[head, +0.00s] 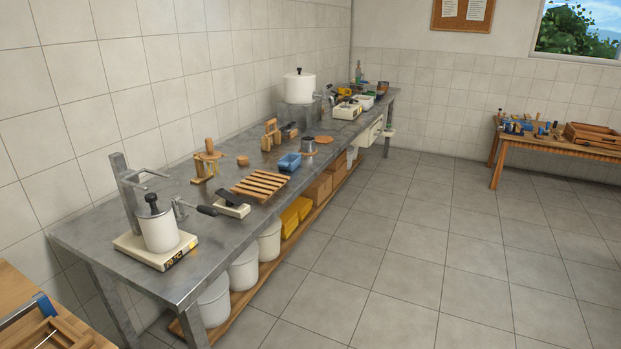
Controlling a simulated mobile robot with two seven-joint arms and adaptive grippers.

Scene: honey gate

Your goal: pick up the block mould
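No thing in the head view can be told for sure as the block mould. On the long grey metal bench (215,250) are several small candidates. A small wooden block (243,160) lies left of the blue tray. An upright wooden piece (271,132) stands farther along. A wooden stand with yellow parts (203,172) is near the wall. Neither of my grippers is in view.
A large white tank (299,88) is farther back. White buckets (243,269) and boxes fill the shelf below. A wooden table (550,143) stands far right. The tiled floor between is clear.

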